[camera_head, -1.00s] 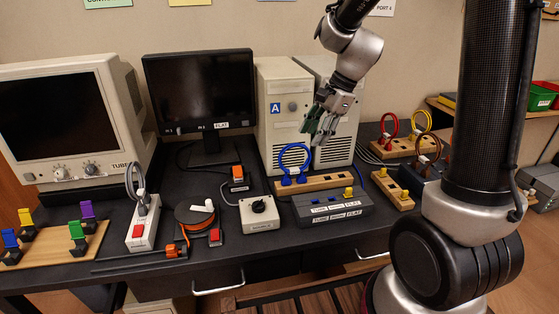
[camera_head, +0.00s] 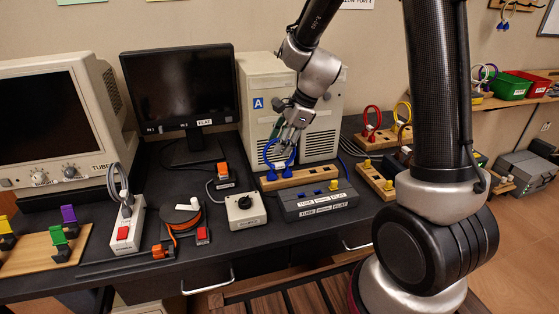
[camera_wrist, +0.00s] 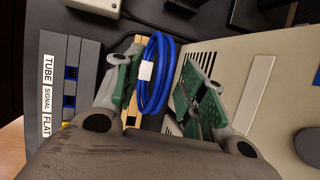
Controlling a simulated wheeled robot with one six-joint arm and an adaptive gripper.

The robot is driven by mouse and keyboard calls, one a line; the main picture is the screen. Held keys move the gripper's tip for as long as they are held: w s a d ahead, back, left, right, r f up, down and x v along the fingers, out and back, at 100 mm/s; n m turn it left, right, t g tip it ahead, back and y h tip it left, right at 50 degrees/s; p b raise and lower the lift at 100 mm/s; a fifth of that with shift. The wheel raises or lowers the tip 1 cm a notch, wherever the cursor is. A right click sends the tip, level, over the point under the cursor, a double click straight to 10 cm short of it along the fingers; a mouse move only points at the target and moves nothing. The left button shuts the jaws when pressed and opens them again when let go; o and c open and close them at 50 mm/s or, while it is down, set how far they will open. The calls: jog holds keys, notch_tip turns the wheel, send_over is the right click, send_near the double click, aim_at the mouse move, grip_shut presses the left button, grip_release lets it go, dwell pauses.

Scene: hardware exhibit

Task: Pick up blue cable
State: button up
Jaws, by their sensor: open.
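The blue cable (camera_head: 279,153) is a coiled loop standing upright on a wooden block (camera_head: 300,180) in front of the beige computer tower. Its plug ends sit low at the block. In the wrist view the blue cable (camera_wrist: 155,75), with a white band around it, lies between the two green-padded fingers. My gripper (camera_head: 290,140) is at the top right of the loop in the head view. In the wrist view my gripper (camera_wrist: 158,90) is open, with a finger on each side of the cable and gaps visible. Whether either finger touches the cable cannot be told.
A grey TUBE/SIGNAL/FLAT switch box (camera_head: 322,202) lies in front of the block. The beige tower (camera_head: 258,120) stands close behind. A white knob box (camera_head: 245,210) is to the left. Red (camera_head: 372,118) and yellow (camera_head: 403,112) cables stand at the right.

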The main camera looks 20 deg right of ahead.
grip_shut()
jog(key=shift+r, duration=0.1)
